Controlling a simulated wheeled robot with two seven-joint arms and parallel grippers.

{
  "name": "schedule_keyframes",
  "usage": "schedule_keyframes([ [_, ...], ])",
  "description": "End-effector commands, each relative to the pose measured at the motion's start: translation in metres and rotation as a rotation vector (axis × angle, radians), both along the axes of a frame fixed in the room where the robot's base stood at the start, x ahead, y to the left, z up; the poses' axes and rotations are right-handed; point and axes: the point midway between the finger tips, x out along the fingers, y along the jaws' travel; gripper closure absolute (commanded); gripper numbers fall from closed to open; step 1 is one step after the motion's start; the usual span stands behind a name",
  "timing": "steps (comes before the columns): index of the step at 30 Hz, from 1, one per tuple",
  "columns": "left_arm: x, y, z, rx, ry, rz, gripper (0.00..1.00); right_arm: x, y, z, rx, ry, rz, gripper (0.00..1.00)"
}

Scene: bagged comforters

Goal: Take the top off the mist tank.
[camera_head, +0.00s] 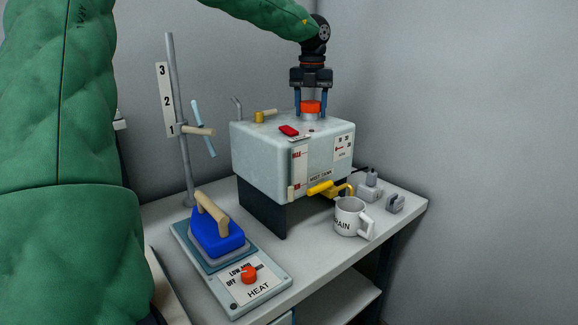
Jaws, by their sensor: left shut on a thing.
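The mist tank (262,157) is a pale grey box on a dark stand on the white table. Its label reads "MIST TANK". An orange-red cap (312,106) with a pale collar beneath it is on the tank's top, toward the back right. My left gripper (312,111) points straight down over the tank, its dark blue fingers on either side of the cap and shut on it. I cannot tell whether the cap is still seated or slightly raised. My right gripper is not in view.
A yellow tap (320,188) sticks out at the tank's front above a white mug (350,217). A blue iron-like block (216,236) sits on the heat plate (275,287). A numbered post (180,120) stands left of the tank. Small grey pieces (395,203) lie at the right edge.

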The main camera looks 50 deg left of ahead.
Motion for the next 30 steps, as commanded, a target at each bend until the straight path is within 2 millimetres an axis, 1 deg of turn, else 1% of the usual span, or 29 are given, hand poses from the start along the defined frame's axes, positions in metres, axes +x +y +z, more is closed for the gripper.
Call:
schedule_keyframes([
  [3, 0.000, 0.000, -0.002, -0.001, 0.001, 0.047, 0.70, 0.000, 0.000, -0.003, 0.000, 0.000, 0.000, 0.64],
  [13, 0.000, 0.000, -0.002, -0.001, 0.002, 0.058, 0.70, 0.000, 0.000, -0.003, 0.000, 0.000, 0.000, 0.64],
  [16, 0.000, 0.000, -0.003, 0.000, 0.001, 0.093, 0.70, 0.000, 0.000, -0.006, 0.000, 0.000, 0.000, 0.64],
  [30, 0.000, 0.000, -0.002, 0.001, 0.002, 0.468, 0.70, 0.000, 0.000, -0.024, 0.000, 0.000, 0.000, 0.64],
])
